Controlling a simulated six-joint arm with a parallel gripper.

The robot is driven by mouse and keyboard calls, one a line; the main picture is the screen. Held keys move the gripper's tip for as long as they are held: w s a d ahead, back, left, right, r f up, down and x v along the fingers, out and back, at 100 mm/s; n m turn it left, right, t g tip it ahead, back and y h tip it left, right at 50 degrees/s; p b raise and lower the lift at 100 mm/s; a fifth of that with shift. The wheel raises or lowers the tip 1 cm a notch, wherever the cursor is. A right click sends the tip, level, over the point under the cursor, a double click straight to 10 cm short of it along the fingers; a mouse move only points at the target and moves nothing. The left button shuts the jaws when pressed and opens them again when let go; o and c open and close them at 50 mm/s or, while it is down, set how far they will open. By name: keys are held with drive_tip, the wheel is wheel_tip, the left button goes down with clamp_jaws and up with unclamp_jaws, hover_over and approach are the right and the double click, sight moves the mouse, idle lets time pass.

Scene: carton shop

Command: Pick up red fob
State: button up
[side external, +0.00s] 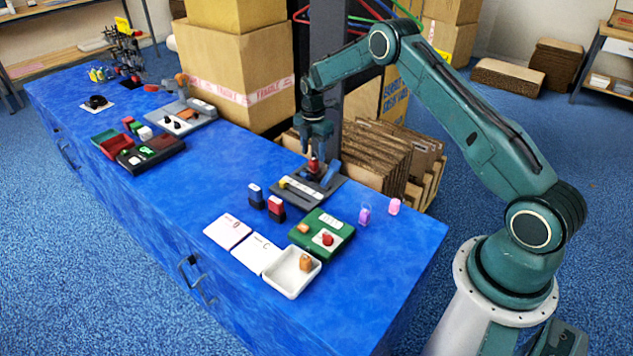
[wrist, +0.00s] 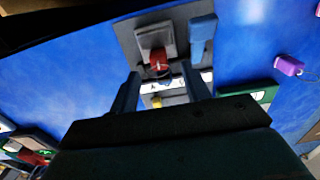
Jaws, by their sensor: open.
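A small red fob (side external: 313,165) stands at the grey tray (side external: 325,194), directly under my gripper (side external: 317,148) in the side view. In the wrist view the red fob (wrist: 159,59) shows a pale mark on its face, beside a grey block (wrist: 153,36) on the tray. My gripper (wrist: 160,88) is open, its two dark fingers spread with nothing between them. The fob lies just beyond the fingertips, roughly centred between them. In the side view the fingertips partly hide the fob, and I cannot tell whether they touch it.
A blue piece (wrist: 202,33) stands close right of the fob. A green tray (side external: 306,237) holds another red piece (side external: 327,239). Blue and red stamps (side external: 276,208) stand left of the grey tray; a white tray (side external: 280,276) is in front. Cardboard (side external: 378,158) leans behind the bench.

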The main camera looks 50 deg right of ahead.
sight(314, 160)
drive_tip(key=shift+d+f, duration=0.15)
drive_tip(key=shift+f, duration=2.3)
clamp_jaws()
